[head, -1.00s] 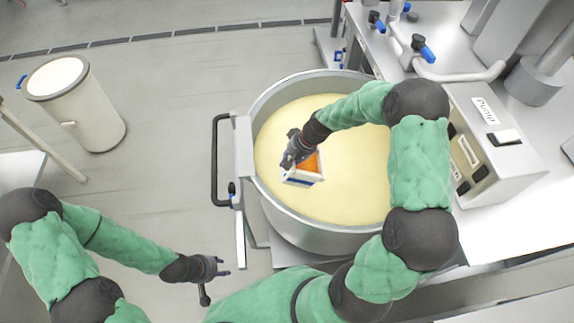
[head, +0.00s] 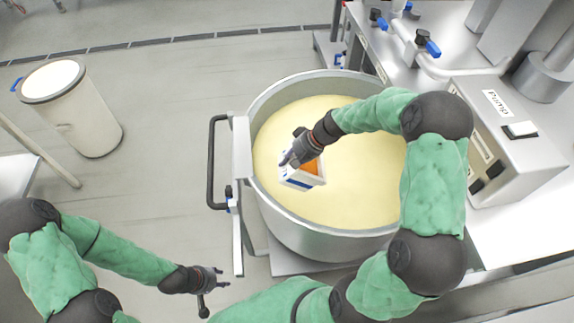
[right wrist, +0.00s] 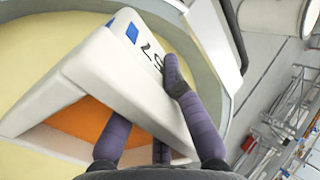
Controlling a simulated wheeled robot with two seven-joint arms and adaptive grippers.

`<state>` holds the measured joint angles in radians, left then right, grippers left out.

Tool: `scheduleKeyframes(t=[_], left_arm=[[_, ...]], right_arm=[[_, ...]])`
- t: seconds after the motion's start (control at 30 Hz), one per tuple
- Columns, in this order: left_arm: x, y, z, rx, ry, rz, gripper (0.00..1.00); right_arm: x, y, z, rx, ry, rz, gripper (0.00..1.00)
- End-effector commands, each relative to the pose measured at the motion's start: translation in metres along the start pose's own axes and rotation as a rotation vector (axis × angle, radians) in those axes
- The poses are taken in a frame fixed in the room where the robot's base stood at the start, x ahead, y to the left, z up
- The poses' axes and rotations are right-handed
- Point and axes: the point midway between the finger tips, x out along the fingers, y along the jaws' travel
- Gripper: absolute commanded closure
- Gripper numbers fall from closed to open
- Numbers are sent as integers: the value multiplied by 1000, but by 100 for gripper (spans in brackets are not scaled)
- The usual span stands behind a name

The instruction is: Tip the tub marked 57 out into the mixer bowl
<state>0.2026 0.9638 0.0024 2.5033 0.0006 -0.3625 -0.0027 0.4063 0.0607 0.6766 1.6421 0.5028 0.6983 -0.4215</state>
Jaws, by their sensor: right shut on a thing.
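The white tub (head: 301,181) with orange contents (head: 311,168) is held over the mixer bowl (head: 262,203), inside its rim as seen from above. The bowl holds a pale yellow mass (head: 350,185). My right gripper (head: 297,157) is shut on the tub's wall. In the right wrist view the tub (right wrist: 120,75) looks tilted, with orange (right wrist: 85,122) inside. Dark digits that look like 57 show beside a blue square on its wall, partly covered by a finger. My left gripper (head: 222,278) is open and empty, left of and below the bowl.
A pump unit (head: 515,150) and pipes with blue-handled valves (head: 428,47) stand right of the bowl. A dark handle (head: 213,165) sticks out at the bowl's left. A white bin (head: 90,120) stands far left; floor between is clear.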

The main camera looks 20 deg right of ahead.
Motion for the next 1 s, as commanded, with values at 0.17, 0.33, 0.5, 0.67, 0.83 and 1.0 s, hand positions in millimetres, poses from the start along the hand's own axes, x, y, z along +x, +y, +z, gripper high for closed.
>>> scheduleKeyframes(t=[0.17,0.33,0.5,0.67,0.83,1.0], left_arm=[[13,-5,0,0,0,0,60],[23,-8,-1,0,0,0,60],[32,-12,-1,0,0,0,60],[41,-15,-2,0,0,0,60],[51,-18,-2,0,0,0,60],[61,-22,-2,0,0,0,60]], right_arm=[[-2,1,-2,0,6,-41,100],[-6,1,-2,0,6,-90,100],[-10,0,-2,0,6,-146,100],[-15,0,-2,0,6,-201,100],[-20,2,-1,0,5,-269,100],[-24,2,-1,-1,5,-323,100]])
